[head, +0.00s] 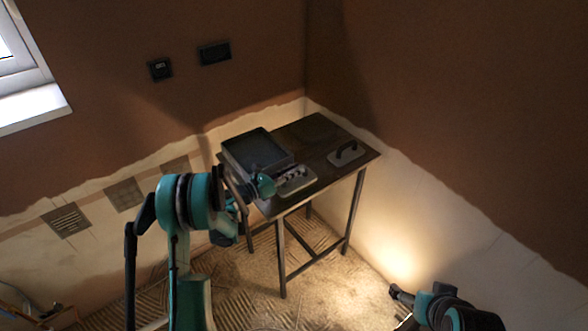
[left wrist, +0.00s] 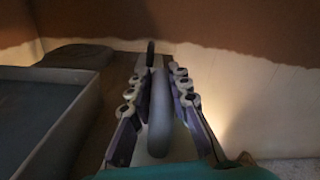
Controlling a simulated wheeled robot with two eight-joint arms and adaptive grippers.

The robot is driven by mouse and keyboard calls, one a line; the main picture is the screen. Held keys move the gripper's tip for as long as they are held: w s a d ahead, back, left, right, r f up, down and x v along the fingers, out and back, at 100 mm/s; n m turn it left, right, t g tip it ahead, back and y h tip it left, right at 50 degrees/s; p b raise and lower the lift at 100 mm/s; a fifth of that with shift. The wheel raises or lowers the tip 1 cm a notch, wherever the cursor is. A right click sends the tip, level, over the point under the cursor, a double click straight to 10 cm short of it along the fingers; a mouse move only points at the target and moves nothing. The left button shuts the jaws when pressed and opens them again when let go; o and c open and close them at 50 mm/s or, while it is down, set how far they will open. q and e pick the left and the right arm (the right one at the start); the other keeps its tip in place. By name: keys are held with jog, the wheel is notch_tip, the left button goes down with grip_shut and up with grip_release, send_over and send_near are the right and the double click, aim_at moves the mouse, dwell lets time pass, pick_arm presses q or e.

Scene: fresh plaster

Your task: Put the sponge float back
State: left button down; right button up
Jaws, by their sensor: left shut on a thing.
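A float with a pale flat plate (head: 298,188) is at the front edge of the table, beside the grey tub; I take it as the sponge float. My left gripper (head: 288,178) is shut on its grey handle, which runs between the fingers in the left wrist view (left wrist: 160,112). The fingers hide part of it, and I cannot tell whether its plate touches the table. A second float (head: 347,155) with a dark handle lies farther right on the table. My right gripper (head: 401,294) is at the lower right, away from the table; its jaws are unclear.
The grey tub (head: 284,157) stands on the left of the dark table (head: 312,131); its wall is close on the left in the left wrist view (left wrist: 62,135). Walls rise behind and right of the table.

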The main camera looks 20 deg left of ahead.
pick_arm(q)
jog(key=shift+f, duration=0.25)
dwell(0.5)
jog(key=c, duration=1.3)
grip_release()
jog(key=shift+c, duration=0.2)
jog(key=shift+s, duration=0.1)
jog(key=shift+v, duration=3.95)
